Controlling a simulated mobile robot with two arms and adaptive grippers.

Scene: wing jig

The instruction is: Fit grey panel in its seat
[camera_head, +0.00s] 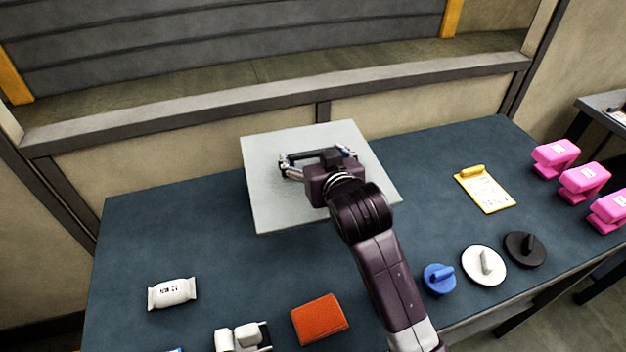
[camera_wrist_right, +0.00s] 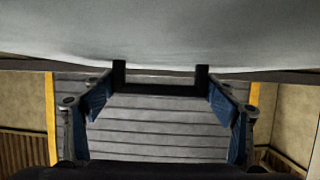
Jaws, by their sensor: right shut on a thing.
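The grey panel (camera_head: 270,205), a flat pale square, is over the back middle of the blue table in the head view. Its pale surface also fills the top of the wrist view (camera_wrist_right: 160,40). My right gripper (camera_head: 318,157) is above the panel's middle, its blue-padded fingers spread wide (camera_wrist_right: 160,100). It is shut on the panel by a dark bar-like handle (camera_wrist_right: 162,89), seen between the fingers. I cannot tell whether the panel rests on something or hangs above the table. No seat can be made out. My left gripper is not in view.
The blue table (camera_head: 190,240) has an orange block (camera_head: 319,319), a white packet (camera_head: 172,293), and blue (camera_head: 438,281), white (camera_head: 482,266) and black (camera_head: 522,250) knobbed discs. A yellow clipboard (camera_head: 484,188) and pink objects (camera_head: 556,158) are at right. The table's left side is mostly clear.

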